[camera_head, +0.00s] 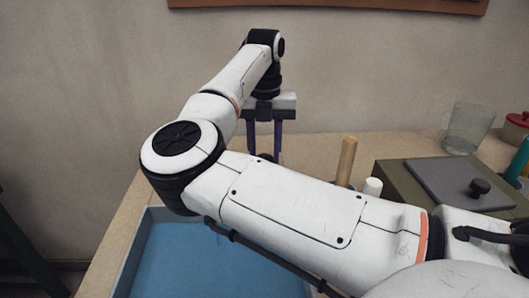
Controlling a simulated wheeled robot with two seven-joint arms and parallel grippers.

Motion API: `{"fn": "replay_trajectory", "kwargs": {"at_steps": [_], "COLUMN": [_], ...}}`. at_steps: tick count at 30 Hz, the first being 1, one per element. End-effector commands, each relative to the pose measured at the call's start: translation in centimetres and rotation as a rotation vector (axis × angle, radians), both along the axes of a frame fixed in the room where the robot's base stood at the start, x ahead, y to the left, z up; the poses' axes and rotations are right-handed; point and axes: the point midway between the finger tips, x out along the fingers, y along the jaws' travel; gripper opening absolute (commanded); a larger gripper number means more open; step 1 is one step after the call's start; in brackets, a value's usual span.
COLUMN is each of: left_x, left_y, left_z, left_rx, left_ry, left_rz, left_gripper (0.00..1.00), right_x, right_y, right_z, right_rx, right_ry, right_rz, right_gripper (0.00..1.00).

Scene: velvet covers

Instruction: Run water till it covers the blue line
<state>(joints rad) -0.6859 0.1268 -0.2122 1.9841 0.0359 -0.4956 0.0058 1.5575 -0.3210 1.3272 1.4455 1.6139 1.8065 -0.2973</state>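A basin with pale grey walls (137,236) is set in the counter at the lower left. A flat blue surface (215,262) fills the part of it that shows; I cannot tell whether this is water or the basin's floor. No blue line and no spout can be made out. My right arm comes in from the right, crosses over the basin and hides much of it. My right gripper (264,140) points down behind the basin, its two dark fingers apart. A small dark thing shows low between the fingertips, partly hidden by my arm. My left gripper is out of view.
A wooden cylinder (347,160) and a white one (373,187) stand right of the gripper. An olive box (402,189) bears a grey slab with a black knob (479,187). A clear glass (466,128), a red-lidded pot (516,125) and a teal object (520,160) stand farther right.

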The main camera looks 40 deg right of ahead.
Motion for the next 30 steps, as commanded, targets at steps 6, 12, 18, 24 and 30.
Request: {"fn": "replay_trajectory", "kwargs": {"at_steps": [6, 12, 18, 24, 30], "left_x": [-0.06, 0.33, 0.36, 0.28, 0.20], "left_y": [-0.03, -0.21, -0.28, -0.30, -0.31], "left_z": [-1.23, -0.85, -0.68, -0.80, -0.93], "left_rx": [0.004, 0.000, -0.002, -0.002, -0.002], "left_ry": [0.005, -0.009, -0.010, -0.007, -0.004], "left_rz": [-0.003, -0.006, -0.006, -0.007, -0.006], "left_gripper": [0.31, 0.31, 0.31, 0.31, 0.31], "right_x": [0.03, 0.03, 0.04, 0.04, 0.04], "right_y": [-0.05, -0.02, -0.02, -0.02, -0.01], "right_z": [-0.16, 0.00, 0.09, 0.09, 0.06], "right_rx": [-0.001, 0.000, 0.000, -0.001, -0.001], "right_ry": [-0.002, -0.001, -0.001, -0.001, -0.001], "right_rz": [0.194, 0.324, 0.335, 0.334, 0.333], "right_gripper": [0.11, 0.11, 0.11, 0.51, 0.53]}}
